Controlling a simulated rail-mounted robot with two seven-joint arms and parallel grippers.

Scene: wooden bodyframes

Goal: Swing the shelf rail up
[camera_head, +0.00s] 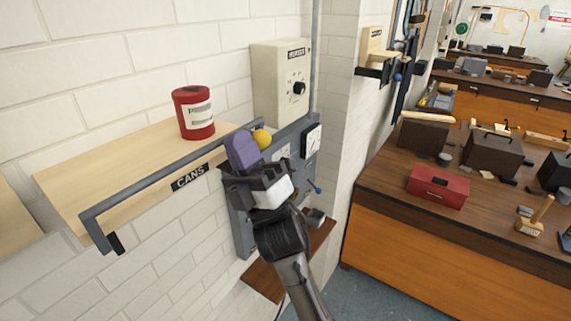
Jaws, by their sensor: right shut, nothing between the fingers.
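The shelf rail (150,181) is a grey metal bar running along the front of a pale wooden shelf (110,165), below the level of the can's top. Its near end bends down at the left, and a yellow ball knob (262,138) sits at its far right end. A red can (194,113) stands upright on the shelf behind the rail. My right gripper (243,152) is shut, with its purple fingertips right beside the yellow knob; whether they touch it I cannot tell. My left gripper is not in view.
A beige control box (281,83) with a black dial is on the wall right of the shelf. A grey panel with gauges (313,139) is behind my gripper. A workbench (400,195) with a red toolbox (438,187) stands at the right.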

